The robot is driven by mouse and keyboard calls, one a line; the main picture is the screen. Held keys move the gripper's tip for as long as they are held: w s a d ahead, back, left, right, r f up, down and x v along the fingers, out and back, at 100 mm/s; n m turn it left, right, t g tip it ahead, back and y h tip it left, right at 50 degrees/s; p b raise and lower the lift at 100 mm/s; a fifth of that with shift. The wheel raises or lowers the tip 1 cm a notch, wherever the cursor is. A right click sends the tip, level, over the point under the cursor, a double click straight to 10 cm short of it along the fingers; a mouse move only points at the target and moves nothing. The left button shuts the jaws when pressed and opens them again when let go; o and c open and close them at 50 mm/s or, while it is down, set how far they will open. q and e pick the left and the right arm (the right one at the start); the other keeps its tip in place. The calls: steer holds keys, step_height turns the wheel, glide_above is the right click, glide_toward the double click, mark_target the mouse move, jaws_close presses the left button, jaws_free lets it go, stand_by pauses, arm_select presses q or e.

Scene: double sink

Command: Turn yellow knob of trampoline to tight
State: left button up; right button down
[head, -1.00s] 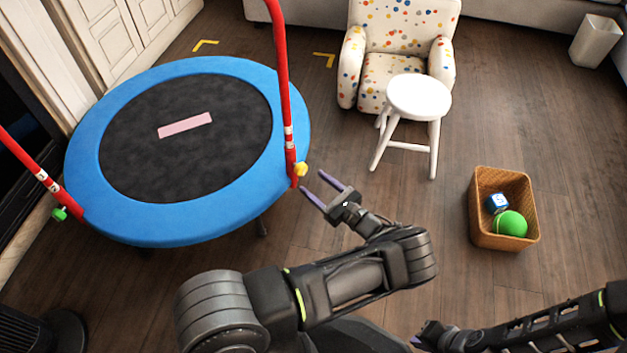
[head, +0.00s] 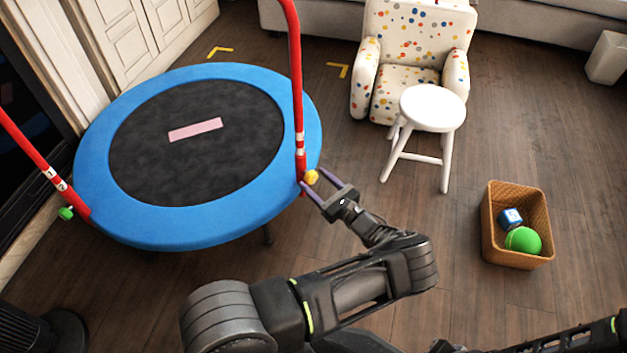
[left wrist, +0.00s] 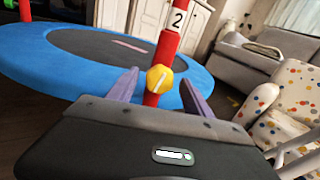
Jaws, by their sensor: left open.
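The yellow knob (head: 311,177) sits low on the red right post (head: 297,90) of the blue-rimmed trampoline (head: 180,215). In the left wrist view the yellow knob (left wrist: 160,79) faces me and bears a pale slanted bar. A label with "2" (left wrist: 178,20) is on the post above it. My left gripper (head: 313,179) is open, with its purple fingers reaching to the knob. In the left wrist view the fingers of my left gripper (left wrist: 159,84) stand on either side of the knob, with gaps visible. Only a dark bit of my right gripper (head: 440,346) shows at the bottom edge.
A green knob (head: 66,213) is on the left red post. A white stool (head: 433,108) and dotted armchair (head: 415,25) stand behind on the right. A wicker basket (head: 490,235) holds a green ball and blue block. Wooden floor between is clear.

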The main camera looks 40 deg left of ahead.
arm_select(q)
steer(key=shift+x, duration=0.9)
steer(key=shift+c, duration=0.6)
jaws_close()
